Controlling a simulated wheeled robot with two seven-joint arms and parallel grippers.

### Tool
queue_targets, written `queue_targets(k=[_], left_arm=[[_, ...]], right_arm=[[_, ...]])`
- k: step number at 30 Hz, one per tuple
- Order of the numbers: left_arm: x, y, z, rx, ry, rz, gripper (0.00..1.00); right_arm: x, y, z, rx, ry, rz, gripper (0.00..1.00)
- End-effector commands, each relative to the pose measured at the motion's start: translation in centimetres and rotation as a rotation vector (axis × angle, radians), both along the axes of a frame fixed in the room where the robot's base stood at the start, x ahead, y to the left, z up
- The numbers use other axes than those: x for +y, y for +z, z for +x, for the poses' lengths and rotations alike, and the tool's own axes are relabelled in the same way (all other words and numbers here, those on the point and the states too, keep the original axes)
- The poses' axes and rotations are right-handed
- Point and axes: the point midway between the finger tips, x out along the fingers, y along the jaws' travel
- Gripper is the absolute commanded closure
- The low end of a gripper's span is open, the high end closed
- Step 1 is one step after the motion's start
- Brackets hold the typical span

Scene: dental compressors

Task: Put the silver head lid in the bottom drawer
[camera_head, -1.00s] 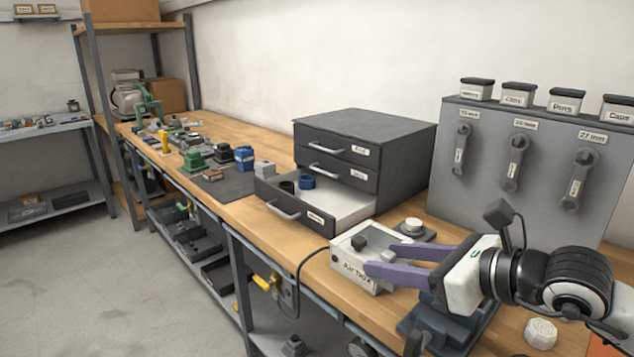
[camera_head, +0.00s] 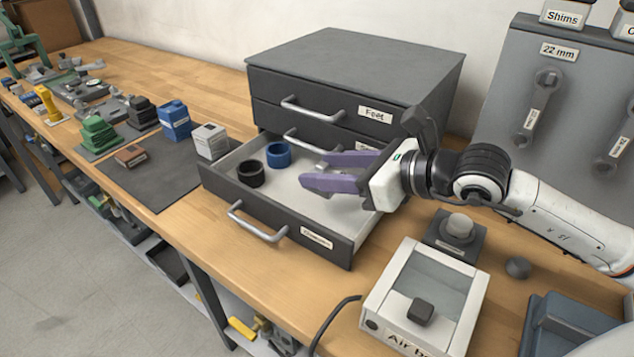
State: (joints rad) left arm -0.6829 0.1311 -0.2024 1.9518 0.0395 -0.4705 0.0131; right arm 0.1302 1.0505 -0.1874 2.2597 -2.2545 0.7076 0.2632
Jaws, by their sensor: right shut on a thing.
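My right gripper (camera_head: 314,171) reaches in from the right, over the open bottom drawer (camera_head: 222,183) of the dark grey cabinet. Its purple fingers are shut on a small silver piece, which I take to be the silver head lid (camera_head: 322,167); the fingers hide most of it. It is above the white drawer floor; I cannot tell whether it touches. A black ring (camera_head: 251,174) and a blue ring (camera_head: 278,155) sit in the drawer's left part. My left gripper is not in view.
The closed upper drawers (camera_head: 310,112) rise just behind the gripper. A white air box (camera_head: 425,297) and a dark stand with a silver knob (camera_head: 457,230) are at the front right. Small boxes and parts stand left on a dark mat (camera_head: 160,175).

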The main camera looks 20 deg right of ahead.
Motion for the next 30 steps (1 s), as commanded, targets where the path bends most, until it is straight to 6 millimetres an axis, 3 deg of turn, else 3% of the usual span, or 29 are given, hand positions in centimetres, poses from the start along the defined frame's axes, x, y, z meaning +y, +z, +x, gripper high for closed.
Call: queue_targets(k=[14, 26, 27, 30], left_arm=[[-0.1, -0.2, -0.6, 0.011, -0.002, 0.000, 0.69], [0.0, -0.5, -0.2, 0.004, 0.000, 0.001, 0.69], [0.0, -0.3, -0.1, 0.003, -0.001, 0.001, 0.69], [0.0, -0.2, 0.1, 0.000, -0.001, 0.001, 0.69]], right_arm=[[0.0, -6.0, 0.0, -0.002, 0.000, 0.000, 0.81], [0.0, -6.7, 0.0, -0.006, 0.000, 0.000, 0.81], [0.0, -6.6, 0.0, -0.004, 0.000, -0.001, 0.50], [0.0, -6.6, 0.0, -0.003, 0.000, -0.001, 0.36]])
